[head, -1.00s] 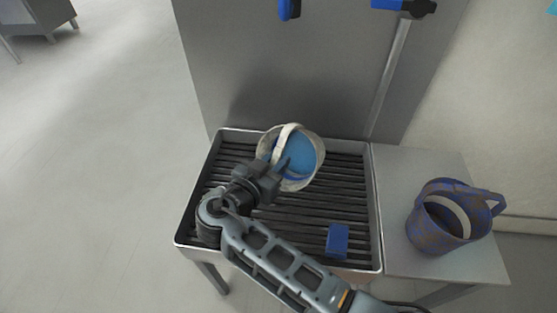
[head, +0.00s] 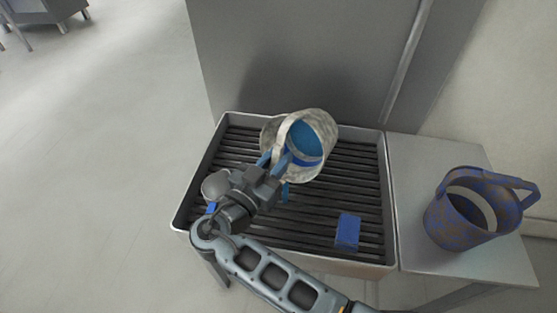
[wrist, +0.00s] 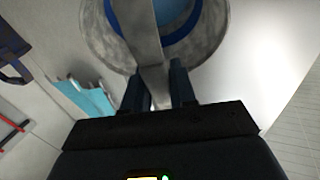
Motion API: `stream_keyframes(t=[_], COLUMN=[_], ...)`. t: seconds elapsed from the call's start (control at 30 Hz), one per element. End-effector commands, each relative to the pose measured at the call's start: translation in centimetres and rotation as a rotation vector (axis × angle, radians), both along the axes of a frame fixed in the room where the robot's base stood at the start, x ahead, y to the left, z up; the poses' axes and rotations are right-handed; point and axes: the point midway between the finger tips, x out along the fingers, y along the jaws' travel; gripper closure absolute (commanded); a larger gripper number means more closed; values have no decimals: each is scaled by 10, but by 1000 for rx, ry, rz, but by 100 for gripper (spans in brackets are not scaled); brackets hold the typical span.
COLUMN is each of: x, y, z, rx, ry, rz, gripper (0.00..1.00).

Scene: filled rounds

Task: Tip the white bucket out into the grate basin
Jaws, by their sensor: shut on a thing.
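The white bucket (head: 325,167) is held over the grate basin (head: 392,215), near its back wall. It is mottled white outside with blue inside, and it is tilted with its mouth turned up and to the right. My gripper (head: 275,170) is shut on the bucket's handle at its lower left. In the wrist view the bucket (wrist: 98,38) fills the top, and the handle strap runs down between my fingers (wrist: 160,90). Whether anything is pouring out cannot be told.
A blue block (head: 348,230) lies on the grate at the right front. A blue-and-brown bucket (head: 460,225) stands on the side table (head: 415,160) to the right. A grey panel (head: 290,60) rises behind the basin.

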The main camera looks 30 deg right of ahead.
Motion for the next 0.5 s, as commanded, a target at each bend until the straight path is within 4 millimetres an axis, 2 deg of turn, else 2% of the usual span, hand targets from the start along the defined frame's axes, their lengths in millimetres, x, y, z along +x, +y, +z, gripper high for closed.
stream_keyframes(t=[0.5], x=[-5], y=[9], z=[-15], rx=[-86], ry=[-56], rz=[1], gripper=[100])
